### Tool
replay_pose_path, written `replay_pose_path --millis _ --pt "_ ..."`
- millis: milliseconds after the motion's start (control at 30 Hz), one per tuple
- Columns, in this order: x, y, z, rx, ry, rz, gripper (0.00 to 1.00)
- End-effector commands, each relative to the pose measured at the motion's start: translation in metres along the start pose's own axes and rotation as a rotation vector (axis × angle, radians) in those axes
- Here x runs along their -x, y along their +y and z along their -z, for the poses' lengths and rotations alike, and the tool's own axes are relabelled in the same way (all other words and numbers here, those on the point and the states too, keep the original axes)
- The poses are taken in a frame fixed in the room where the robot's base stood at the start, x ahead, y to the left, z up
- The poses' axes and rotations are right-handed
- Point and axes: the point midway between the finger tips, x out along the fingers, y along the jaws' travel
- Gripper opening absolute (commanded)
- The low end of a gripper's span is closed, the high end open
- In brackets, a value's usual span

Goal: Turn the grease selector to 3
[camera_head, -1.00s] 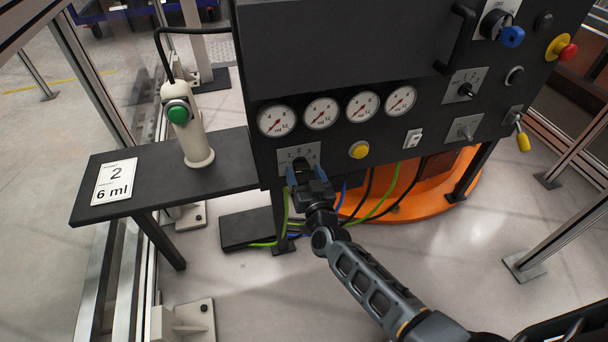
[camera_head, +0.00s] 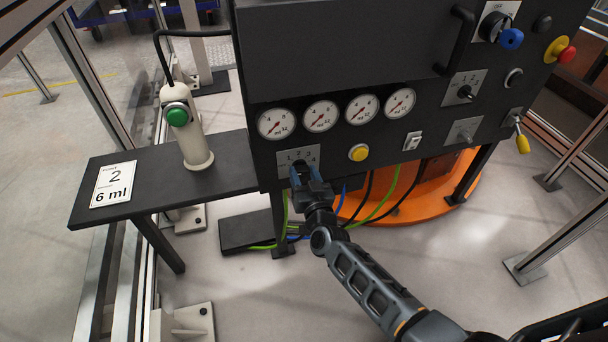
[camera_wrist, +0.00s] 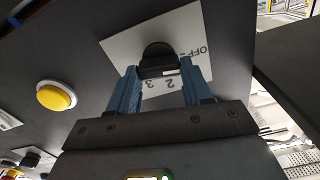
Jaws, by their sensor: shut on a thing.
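The grease selector is a black knob on a pale plate (camera_head: 309,152) low on the left of the dark panel. The plate shows 1, 2 and 3 in the head view. In the wrist view the plate (camera_wrist: 190,35) reads OFF, 2 and 3, and the black knob (camera_wrist: 157,58) stands between my blue fingertips. My gripper (camera_head: 304,175) is shut on this knob, as the wrist view (camera_wrist: 160,82) also shows. The knob's pointer is not clear, so I cannot tell its setting. A card (camera_head: 114,184) reads 2 and 6 ml.
Gauges (camera_head: 321,116) sit above the selector. A side shelf (camera_head: 150,200) holds a post with a green button (camera_head: 178,117). Cables hang below the panel.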

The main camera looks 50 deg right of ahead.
Motion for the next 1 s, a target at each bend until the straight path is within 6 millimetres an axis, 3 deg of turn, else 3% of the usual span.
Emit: replay_pose_path --millis 467,1000 --pt "0.0001 0.0012 -0.0007 -0.146 0.001 0.0 0.18" --pt "0.0001 0.0031 -0.0026 -0.642 0.001 0.001 0.18"
